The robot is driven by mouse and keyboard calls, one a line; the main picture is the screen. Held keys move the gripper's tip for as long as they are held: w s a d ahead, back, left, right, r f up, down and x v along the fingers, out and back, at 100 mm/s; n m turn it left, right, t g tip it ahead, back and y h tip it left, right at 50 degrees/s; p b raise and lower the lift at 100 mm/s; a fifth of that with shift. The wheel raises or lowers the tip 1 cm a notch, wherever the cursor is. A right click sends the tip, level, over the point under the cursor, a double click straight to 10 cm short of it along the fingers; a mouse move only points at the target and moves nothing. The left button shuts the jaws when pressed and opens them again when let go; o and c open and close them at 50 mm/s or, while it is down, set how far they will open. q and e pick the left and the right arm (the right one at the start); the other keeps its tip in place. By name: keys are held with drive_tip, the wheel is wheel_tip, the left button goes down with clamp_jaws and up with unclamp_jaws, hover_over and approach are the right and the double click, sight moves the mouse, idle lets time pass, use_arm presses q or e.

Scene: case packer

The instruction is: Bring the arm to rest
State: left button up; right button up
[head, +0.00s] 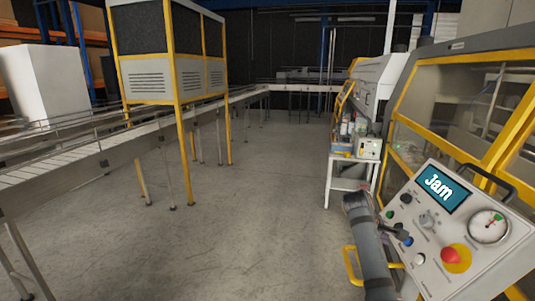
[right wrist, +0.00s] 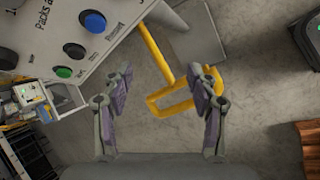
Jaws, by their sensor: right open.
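My right arm (head: 368,245) rises from the bottom of the head view, in front of the control panel (head: 470,245). My right gripper (head: 402,236) is close to the panel's left edge. In the right wrist view, the right gripper (right wrist: 165,85) is open, with nothing between its fingers. Its fingers stand over the floor and a yellow bar (right wrist: 158,58), beside the panel's buttons. My left arm is not in view.
The panel has a screen (head: 442,188) reading "Jam", a gauge (head: 489,226) and a red mushroom button (head: 456,257). A blue button (right wrist: 93,21) shows near the fingers. A small white table (head: 345,184) stands behind. A conveyor (head: 70,160) runs along the left. The middle floor is clear.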

drive_tip(key=s+a+f+m+y, duration=0.3)
drive_tip(key=s+f+m, duration=0.1)
drive_tip(key=s+f, duration=1.1)
drive_tip(key=s+a+m+t+y, duration=0.1)
drive_tip(key=s+a+m, duration=0.15)
drive_tip(key=s, duration=0.65)
drive_tip(key=s+a+m+t+y, duration=0.15)
drive_tip(key=s+a, duration=0.25)
drive_tip(key=s, duration=0.5)
drive_tip(key=s+d+f+g+b, duration=0.15)
drive_tip(key=f+b, duration=0.25)
drive_tip(key=f, duration=1.5)
drive_tip(key=s+d+f+g+b, duration=0.15)
drive_tip(key=f+b, duration=0.25)
drive_tip(key=f, duration=1.5)
use_arm(q)
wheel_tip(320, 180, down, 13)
drive_tip(key=b, duration=0.5)
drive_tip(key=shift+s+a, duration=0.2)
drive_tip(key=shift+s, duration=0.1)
use_arm(e)
drive_tip(key=s+f, duration=1.7)
drive_tip(key=f, duration=0.1)
drive_tip(key=shift+s+d+m, duration=0.15)
drive_tip(key=shift+d+m, duration=0.15)
drive_tip(key=shift+c, duration=0.5)
